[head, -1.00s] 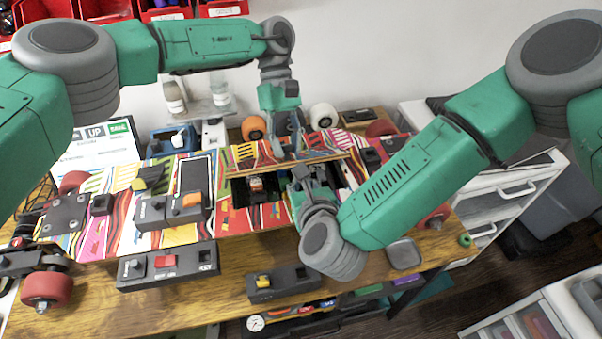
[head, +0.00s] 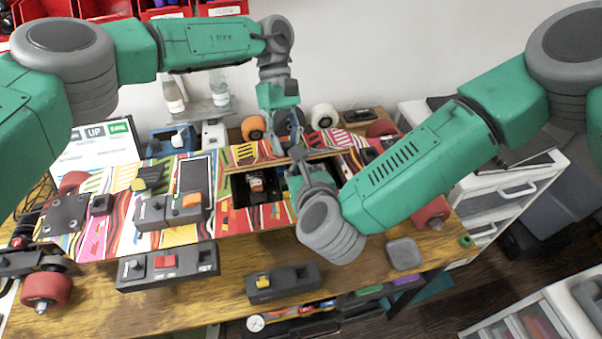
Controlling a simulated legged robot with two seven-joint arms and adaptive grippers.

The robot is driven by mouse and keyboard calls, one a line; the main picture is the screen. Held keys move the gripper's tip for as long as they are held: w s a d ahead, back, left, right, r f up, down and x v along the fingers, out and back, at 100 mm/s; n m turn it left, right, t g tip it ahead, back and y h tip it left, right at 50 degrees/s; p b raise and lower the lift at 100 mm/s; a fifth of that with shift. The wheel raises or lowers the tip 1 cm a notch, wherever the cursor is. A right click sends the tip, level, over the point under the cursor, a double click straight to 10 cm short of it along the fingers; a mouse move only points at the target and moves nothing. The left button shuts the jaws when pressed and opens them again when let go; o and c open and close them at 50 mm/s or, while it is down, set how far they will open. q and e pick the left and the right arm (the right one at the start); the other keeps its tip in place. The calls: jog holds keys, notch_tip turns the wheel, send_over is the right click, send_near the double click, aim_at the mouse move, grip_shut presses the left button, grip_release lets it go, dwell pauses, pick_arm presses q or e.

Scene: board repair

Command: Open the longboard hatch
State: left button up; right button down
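The longboard (head: 128,205) lies across the table, covered in colourful stripes. Its hatch lid (head: 245,156) is at mid-board, tilted up with a pale wooden edge toward me. The dark compartment (head: 238,193) below is uncovered, and a small orange-and-white part (head: 256,187) shows inside. My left gripper (head: 285,140) points down at the back of the lid; its fingertips are partly hidden. My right gripper (head: 298,153) is at the lid's front edge, reaching over the compartment's right part and hiding some of it. I cannot tell whether either gripper touches the lid.
Switch modules sit on the board (head: 150,212) and in front of it (head: 167,267), (head: 283,284). Orange (head: 253,128) and white (head: 324,116) wheels stand behind the board. Bottles (head: 173,97) stand at the back. A grey square dish (head: 404,254) lies front right; table surface around it is clear.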

pick_arm(q)
jog(key=o, duration=0.5)
jog(key=shift+a+f, duration=0.1)
jog(key=shift+f, duration=0.25)
pick_arm(e)
jog(key=shift+w+r, duration=0.15)
jog(key=shift+w, duration=0.3)
jog(key=shift+a, duration=0.1)
